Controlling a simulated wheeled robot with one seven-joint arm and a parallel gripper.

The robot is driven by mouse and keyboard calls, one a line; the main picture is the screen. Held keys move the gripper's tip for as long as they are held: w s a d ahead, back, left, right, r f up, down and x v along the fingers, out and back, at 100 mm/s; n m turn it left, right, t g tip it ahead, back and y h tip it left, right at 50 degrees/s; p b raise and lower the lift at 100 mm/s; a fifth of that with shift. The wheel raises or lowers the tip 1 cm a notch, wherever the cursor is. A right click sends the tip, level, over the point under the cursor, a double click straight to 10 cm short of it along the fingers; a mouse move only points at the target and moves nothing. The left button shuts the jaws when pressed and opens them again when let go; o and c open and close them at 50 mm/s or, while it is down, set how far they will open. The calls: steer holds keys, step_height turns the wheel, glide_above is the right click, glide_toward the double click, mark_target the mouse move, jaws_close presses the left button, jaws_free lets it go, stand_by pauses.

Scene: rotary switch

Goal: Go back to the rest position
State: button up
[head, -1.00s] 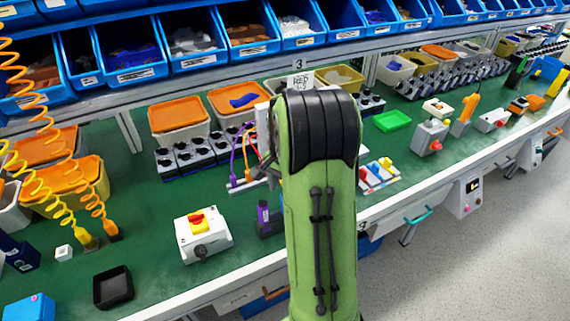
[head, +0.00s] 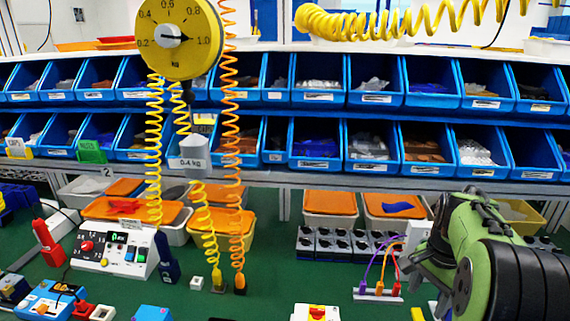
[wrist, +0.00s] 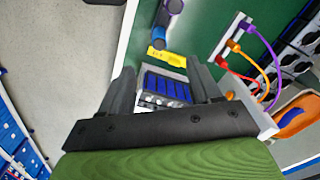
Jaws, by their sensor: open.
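The rotary switch (head: 317,314), with its red knob on a yellow plate on a white box, shows only its top at the bottom edge of the head view. My arm (head: 480,250) is at the right of the head view, and its gripper end is not clearly visible there. In the wrist view, my gripper (wrist: 162,84) has its two dark fingers spread apart with nothing held. A box with blue slots (wrist: 166,88) shows beyond the gap between them. I cannot tell how far away it is.
Purple, orange and red cables (head: 380,270) stand on the green bench left of my arm. Orange-lidded bins (head: 330,204) and rows of blue bins are behind. Yellow and orange coiled hoses (head: 230,130) hang at the left beside a yellow dial scale (head: 179,37).

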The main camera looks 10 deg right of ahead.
steer(key=s+a+r+n+t, duration=0.1)
steer(key=s+a+r+n, duration=0.1)
steer(key=a+r+n, duration=0.45)
steer(key=s+a+n+t+p, duration=0.1)
steer(key=s+a+n+t, duration=0.3)
steer(key=s+a+n, duration=0.4)
steer(key=s+a, duration=0.5)
steer(key=a, duration=0.2)
steer(key=shift+s+a+r+p, duration=0.2)
steer(key=shift+s+r+p, duration=0.05)
steer(key=shift+p, duration=0.05)
steer(key=shift+n, duration=0.25)
